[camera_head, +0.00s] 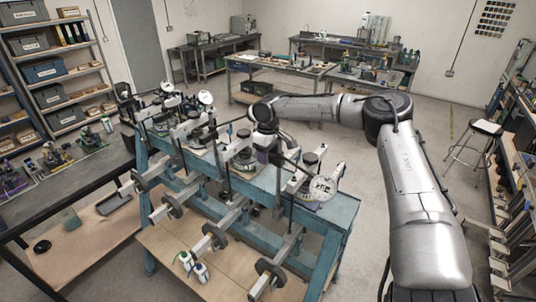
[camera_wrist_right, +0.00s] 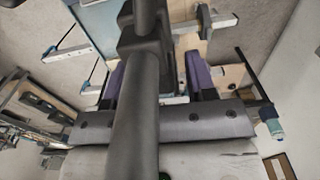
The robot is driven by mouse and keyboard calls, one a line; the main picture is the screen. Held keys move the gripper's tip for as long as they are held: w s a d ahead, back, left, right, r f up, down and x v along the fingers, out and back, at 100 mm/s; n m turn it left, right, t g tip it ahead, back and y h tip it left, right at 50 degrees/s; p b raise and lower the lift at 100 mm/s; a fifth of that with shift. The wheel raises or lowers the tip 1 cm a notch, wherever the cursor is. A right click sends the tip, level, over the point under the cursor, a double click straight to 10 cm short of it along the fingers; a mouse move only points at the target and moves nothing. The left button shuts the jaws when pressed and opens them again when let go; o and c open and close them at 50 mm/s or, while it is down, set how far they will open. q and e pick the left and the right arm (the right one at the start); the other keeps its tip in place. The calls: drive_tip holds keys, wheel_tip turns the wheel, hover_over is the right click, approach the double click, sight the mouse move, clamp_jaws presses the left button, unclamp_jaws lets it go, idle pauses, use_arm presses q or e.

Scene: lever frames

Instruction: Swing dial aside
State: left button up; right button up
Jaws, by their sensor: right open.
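A round white dial (camera_head: 323,188) stands tilted at the near right end of the blue bench (camera_head: 340,212). Two more white dials, a middle one (camera_head: 205,97) and a far one (camera_head: 167,87), show at the bench's far left part. My right gripper (camera_head: 264,148) points down over the middle of the bench, left of the near dial and apart from it. In the right wrist view, its purple-padded fingers (camera_wrist_right: 157,78) are spread. A dark upright bar (camera_wrist_right: 140,80) crosses in front of them, so whether anything lies between them is hidden. My left gripper is not in view.
Several lever arms with round weights (camera_head: 215,235) stick out from the bench's near side. Two small bottles (camera_head: 192,266) stand on the lower shelf. A black table (camera_head: 65,190) is close at left. Open floor lies behind the bench.

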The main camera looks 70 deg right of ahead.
wheel_tip(320, 180, up, 14)
drive_tip(key=b, duration=0.2)
idle(0.4)
drive_tip(key=shift+f, duration=0.1)
idle(0.4)
